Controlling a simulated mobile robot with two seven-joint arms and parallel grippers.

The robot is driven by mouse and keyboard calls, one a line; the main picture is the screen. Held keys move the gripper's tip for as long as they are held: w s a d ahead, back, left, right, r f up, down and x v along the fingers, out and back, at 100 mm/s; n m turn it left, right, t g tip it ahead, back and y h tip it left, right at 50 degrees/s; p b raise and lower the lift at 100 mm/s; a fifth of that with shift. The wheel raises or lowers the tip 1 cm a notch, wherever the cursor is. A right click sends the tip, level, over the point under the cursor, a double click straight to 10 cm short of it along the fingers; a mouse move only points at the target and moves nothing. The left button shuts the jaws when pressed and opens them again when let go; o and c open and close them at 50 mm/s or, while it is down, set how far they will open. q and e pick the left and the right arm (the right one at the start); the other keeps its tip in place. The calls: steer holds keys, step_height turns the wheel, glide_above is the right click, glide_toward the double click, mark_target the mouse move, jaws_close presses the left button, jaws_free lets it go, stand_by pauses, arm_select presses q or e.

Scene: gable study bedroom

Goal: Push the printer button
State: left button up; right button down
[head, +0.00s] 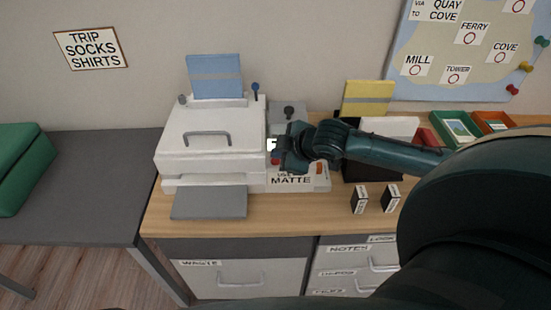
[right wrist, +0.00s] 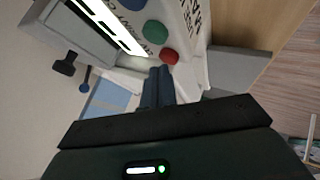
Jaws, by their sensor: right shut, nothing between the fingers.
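The white printer (head: 210,150) stands on the wooden desktop, with a blue sheet (head: 214,75) upright at its back and a grey tray (head: 209,202) at its front. My right gripper (head: 283,158) is shut and empty at the printer's right side, covering part of its control panel. In the right wrist view the closed fingers (right wrist: 158,76) point at the panel. Their tips are close beside a red button (right wrist: 169,57); I cannot tell whether they touch. A green button (right wrist: 155,32) and a blue one (right wrist: 133,4) lie beyond. My left gripper is not in view.
A black holder (head: 362,166) with a yellow sheet (head: 368,98) stands right of the printer. Two small black boxes (head: 359,199) stand in front of it. Green (head: 456,128) and orange trays lie at the back right. A grey desk (head: 90,180) adjoins on the left.

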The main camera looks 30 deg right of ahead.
steer(key=shift+f, duration=0.4)
stand_by(0.8)
steer(key=shift+r+p, duration=0.8)
steer(key=shift+p, duration=0.3)
steer(key=shift+r, duration=0.1)
step_height(320, 180, up, 3)
steer(key=p, duration=0.3)
steer(key=shift+r+p, duration=0.55)
steer(key=shift+r, duration=0.35)
